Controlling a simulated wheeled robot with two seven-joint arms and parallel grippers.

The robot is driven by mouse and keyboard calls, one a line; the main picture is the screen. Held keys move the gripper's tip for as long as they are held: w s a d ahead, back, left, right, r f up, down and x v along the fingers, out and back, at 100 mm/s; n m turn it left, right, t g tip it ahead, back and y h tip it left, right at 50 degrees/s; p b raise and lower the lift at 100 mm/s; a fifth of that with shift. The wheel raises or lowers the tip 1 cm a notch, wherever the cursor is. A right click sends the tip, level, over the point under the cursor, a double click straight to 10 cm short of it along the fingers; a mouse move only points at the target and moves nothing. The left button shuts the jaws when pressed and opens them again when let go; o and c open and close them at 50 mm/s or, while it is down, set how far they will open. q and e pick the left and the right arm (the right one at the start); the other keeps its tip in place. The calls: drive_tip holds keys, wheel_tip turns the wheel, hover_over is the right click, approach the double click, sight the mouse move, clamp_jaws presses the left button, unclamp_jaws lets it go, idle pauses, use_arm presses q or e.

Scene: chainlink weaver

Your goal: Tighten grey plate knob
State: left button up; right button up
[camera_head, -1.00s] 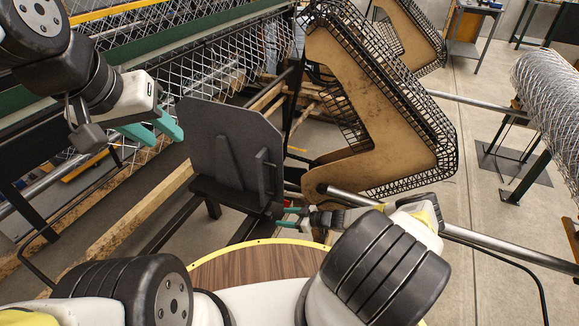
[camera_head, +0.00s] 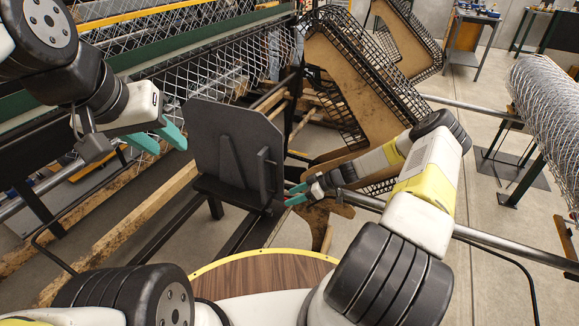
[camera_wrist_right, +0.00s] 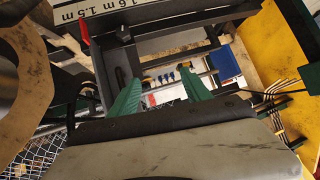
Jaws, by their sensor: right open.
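The dark grey plate (camera_head: 232,135) stands upright on a black stand, left of centre in the head view. My right gripper (camera_head: 297,194) is just right of the plate's lower right edge, beside its bracket. In the right wrist view my right gripper (camera_wrist_right: 162,88) has its two green fingers wide apart with nothing between them. A small dark knob-like part (camera_wrist_right: 124,34) shows beyond the left finger; I cannot tell whether it is the plate's knob. My left gripper (camera_head: 158,138) hangs left of the plate, its green fingers apart and empty.
A horizontal metal bar (camera_head: 500,251) runs to the right. A tan panel with black mesh edging (camera_head: 335,75) stands behind the plate. A wire mesh roll (camera_head: 550,125) is at the right. Open floor lies between.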

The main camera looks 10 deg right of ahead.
wheel_tip(320, 180, up, 9)
drive_tip(key=s+g+h, duration=0.1)
drive_tip(key=s, duration=0.1)
drive_tip(key=shift+d+r+h, duration=0.15)
drive_tip(key=shift+r+h, duration=0.05)
drive_tip(key=shift+h, duration=0.2)
